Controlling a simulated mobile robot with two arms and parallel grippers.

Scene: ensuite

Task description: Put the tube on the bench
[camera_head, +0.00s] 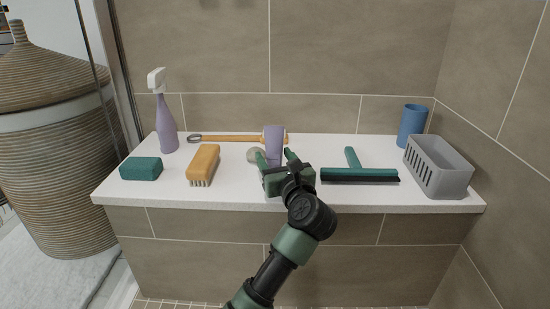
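The lavender tube (274,142) is upright at the middle of the white-topped bench (230,198). Its lower end is hidden behind my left gripper, so I cannot tell whether it touches the bench top. My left gripper (275,157) comes in from below, with its green fingers apart, one on each side of the tube's lower part. The fingers look a little wider than the tube, and I see no clear contact. My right gripper is not in view.
A lavender spray bottle (166,125), green sponge (141,169), orange brush (203,163), and long orange-handled tool (230,139) are left. A green squeegee (360,174), blue cup (411,125) and grey basket (438,167) are right. A wicker hamper (55,150) stands far left.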

